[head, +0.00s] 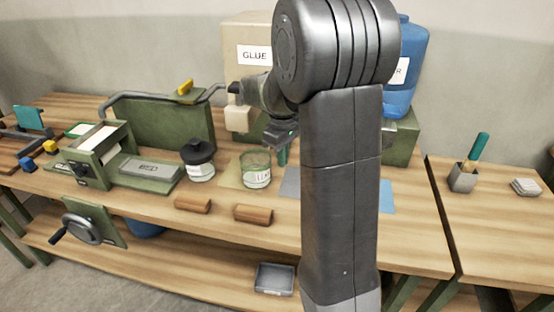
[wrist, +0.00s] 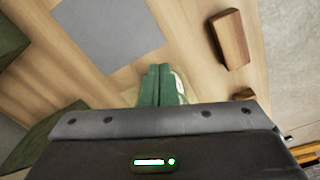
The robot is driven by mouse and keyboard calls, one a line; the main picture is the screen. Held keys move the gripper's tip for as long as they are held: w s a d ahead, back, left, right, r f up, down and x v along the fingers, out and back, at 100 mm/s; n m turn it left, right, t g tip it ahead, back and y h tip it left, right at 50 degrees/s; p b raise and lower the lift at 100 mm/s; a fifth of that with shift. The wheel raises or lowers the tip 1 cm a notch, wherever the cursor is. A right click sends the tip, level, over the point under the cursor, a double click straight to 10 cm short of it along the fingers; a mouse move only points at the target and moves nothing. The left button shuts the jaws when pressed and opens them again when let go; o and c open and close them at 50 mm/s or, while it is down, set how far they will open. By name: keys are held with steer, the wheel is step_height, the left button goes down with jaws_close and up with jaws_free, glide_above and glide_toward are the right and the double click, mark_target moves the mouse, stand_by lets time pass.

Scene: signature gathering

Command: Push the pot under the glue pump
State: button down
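The pot (head: 257,176) is a clear glass jar with a greenish rim and a white label. In the head view it stands upright on the bench, in front of the glue pump. The glue pump is a large beige container (head: 250,88) marked GLUE, with a pale block-like outlet (head: 238,118) low on its front. My gripper (head: 282,157) is just right of the pot, its green fingers pointing down. In the wrist view the fingers (wrist: 160,84) are together with nothing visible between them. A pale label edge (wrist: 180,82) shows beside them; contact with the pot is unclear.
A black-lidded jar (head: 200,162) stands left of the pot. Two wooden blocks (head: 192,205) (head: 253,214) lie near the front edge. A tan square (head: 230,174) and a grey square (head: 290,184) lie flat by the pot. A blue container (head: 404,65) stands at the back right.

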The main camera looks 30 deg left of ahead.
steer(key=w+d+n+t+h, duration=0.3)
steer(key=d+n+t+h, duration=0.1)
steer(key=d, duration=0.6)
steer(key=w+d+n+t+h, duration=0.4)
steer(key=d+n, duration=0.3)
steer(key=d, duration=0.3)
steer(key=shift+f+t+h, duration=0.35)
steer(key=shift+t+h, duration=0.35)
steer(key=shift+t, duration=0.2)
steer(key=shift+d, duration=0.1)
